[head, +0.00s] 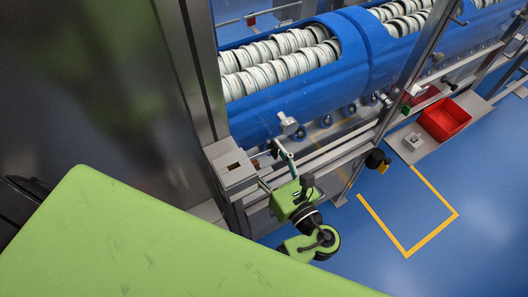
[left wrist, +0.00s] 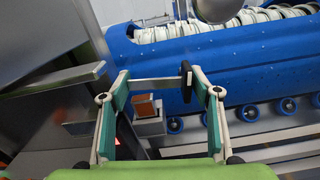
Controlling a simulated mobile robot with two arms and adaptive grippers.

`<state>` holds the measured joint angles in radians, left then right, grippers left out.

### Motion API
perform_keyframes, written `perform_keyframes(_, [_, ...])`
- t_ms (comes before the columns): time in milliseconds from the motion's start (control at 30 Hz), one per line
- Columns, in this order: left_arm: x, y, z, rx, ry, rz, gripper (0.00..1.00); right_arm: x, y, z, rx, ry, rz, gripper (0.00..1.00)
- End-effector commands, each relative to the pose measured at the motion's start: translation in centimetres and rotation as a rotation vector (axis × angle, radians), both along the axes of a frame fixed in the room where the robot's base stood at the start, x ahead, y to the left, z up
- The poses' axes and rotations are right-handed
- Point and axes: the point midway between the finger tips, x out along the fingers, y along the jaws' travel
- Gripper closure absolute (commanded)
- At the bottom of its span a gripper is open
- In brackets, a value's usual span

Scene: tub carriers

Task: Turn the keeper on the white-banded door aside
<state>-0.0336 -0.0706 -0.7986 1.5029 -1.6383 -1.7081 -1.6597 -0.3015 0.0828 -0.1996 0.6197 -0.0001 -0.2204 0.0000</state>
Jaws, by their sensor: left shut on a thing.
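My left gripper (head: 281,150) reaches in from the lower part of the head view, at the front of the blue tub (head: 285,112). In the left wrist view its two fingers (left wrist: 156,78) stand well apart. A flat grey metal bar (left wrist: 155,84), which looks like the keeper, spans between the fingertips, and the gripper is shut on it. A dark piece sits at the bar's right end. In the head view the bar is too small to make out clearly. I cannot make out a white band on a door. My right gripper is not in view.
A grey box (head: 230,167) stands left of the gripper; its orange-brown inside (left wrist: 145,106) shows in the left wrist view. A dark metal panel (head: 90,90) fills the left. Rails run below the tub. A red bin (head: 444,119) lies right. Blue floor (head: 400,200) is open at right.

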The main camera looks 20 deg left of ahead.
Motion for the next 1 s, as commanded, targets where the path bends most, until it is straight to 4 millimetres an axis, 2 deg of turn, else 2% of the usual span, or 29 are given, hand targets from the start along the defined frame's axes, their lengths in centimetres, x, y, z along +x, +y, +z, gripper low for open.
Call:
perform_keyframes(100, [0.0,0.1,0.4,0.051,0.067,0.005,0.81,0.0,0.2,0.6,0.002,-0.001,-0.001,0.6])
perform_keyframes(600, [0.3,-0.1,1.3,0.254,0.326,0.008,0.81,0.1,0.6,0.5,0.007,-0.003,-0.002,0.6])
perform_keyframes(1000, [0.5,-0.2,1.6,0.304,0.386,0.007,0.81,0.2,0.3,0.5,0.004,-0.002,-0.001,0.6])
